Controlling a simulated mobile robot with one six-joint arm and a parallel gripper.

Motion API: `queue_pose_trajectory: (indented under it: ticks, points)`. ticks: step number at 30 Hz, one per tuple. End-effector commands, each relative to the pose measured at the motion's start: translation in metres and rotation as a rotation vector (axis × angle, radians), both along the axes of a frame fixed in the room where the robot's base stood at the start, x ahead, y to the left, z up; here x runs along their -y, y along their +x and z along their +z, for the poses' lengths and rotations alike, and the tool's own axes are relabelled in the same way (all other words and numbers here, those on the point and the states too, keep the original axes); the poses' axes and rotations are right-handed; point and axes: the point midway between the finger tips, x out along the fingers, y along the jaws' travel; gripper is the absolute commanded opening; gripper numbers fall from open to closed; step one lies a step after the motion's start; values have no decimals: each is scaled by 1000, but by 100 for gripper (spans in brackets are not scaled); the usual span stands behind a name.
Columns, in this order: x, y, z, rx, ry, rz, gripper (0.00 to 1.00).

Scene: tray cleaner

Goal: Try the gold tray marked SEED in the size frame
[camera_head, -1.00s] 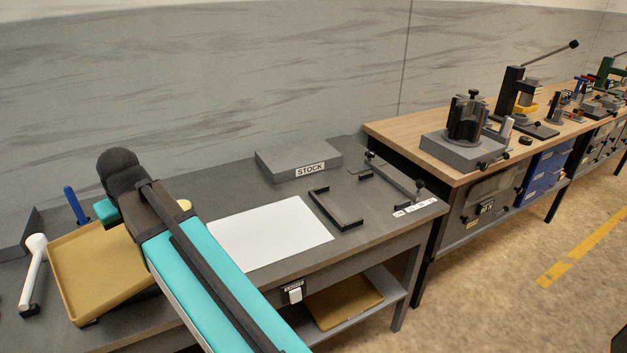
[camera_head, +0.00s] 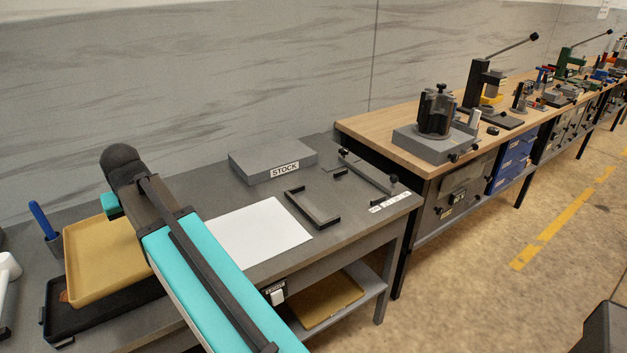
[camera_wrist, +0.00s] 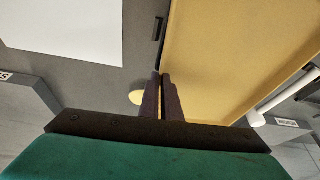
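A gold tray (camera_head: 105,262) is at the left of the grey bench, above a black tray-shaped base (camera_head: 75,318) that now shows below its near edge. It also fills the upper right of the wrist view (camera_wrist: 235,55). My gripper (camera_wrist: 162,82) is nearly closed on the tray's rim; the arm hides the grip in the head view. No SEED mark is legible. Black brackets, apparently the size frame (camera_head: 312,212), lie on the bench right of a white sheet, with a knobbed bar (camera_head: 370,172) behind and small labels at its front right.
A grey STOCK block (camera_head: 272,160) stands behind the white sheet (camera_head: 255,235). A blue-handled tool (camera_head: 42,220) and a white-headed tool (camera_head: 8,270) are at the left. Another gold plate (camera_head: 328,298) lies on the lower shelf. A wooden bench with presses adjoins at right.

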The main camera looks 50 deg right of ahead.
Motion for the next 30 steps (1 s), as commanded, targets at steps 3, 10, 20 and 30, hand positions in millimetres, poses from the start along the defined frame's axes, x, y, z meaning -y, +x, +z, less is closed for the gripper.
queue_pose_trajectory:
  ticks: [3, 10, 20, 30]
  points:
    - [46, -1, -1, -5, 3, -115, 0]
    - [129, -13, -6, -14, 9, -333, 0]
    - [245, -48, -14, -16, 14, -640, 0]
    - [358, -107, -23, -12, 14, -956, 0]
